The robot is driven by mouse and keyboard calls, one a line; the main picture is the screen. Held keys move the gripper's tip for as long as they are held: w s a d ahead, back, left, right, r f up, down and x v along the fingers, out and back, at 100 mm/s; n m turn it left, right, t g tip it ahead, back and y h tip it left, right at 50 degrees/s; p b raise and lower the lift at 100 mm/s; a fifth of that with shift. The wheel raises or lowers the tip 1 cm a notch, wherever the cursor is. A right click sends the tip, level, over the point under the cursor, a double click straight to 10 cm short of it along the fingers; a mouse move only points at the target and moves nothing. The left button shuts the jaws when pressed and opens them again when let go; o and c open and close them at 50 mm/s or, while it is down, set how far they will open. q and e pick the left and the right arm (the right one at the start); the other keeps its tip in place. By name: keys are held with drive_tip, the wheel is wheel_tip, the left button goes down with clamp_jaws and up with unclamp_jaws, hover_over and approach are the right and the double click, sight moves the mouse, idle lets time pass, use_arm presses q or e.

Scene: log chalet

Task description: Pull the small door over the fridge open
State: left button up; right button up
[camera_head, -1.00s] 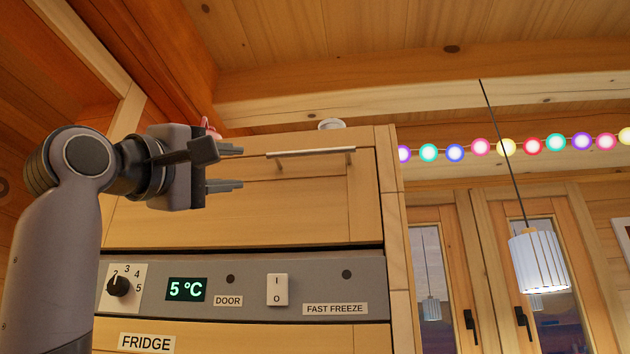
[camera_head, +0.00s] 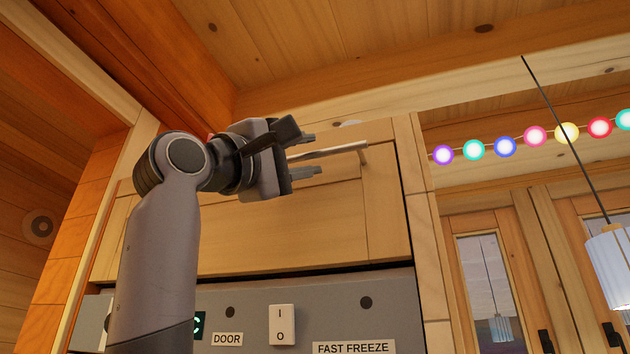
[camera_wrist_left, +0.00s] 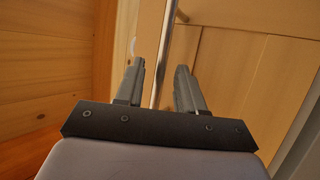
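The small door (camera_head: 300,222) over the fridge is a pale wooden panel and looks shut. Its slim metal bar handle (camera_head: 345,149) runs along its upper part. My left gripper (camera_head: 309,155) is open in front of the door's upper part, with one finger above the handle's line and one below. In the left wrist view the handle (camera_wrist_left: 160,75) runs between the two open fingers (camera_wrist_left: 160,80), with visible gaps on both sides. The gripper hides the handle's left end in the head view. My right gripper is not in view.
Below the door is the grey fridge control panel (camera_head: 245,300) with a white switch (camera_head: 282,324) and labels. A wooden ceiling beam (camera_head: 390,65) runs above. Windows (camera_head: 485,285), a string of coloured lights (camera_head: 504,147) and a hanging lamp (camera_head: 610,262) are to the right.

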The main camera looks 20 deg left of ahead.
use_arm(q)
drive_tip(key=shift+p+x, duration=0.45)
drive_tip(key=shift+x, duration=0.95)
drive_tip(key=shift+f, duration=0.1)
clamp_jaws()
drive_tip(key=shift+a, duration=0.1)
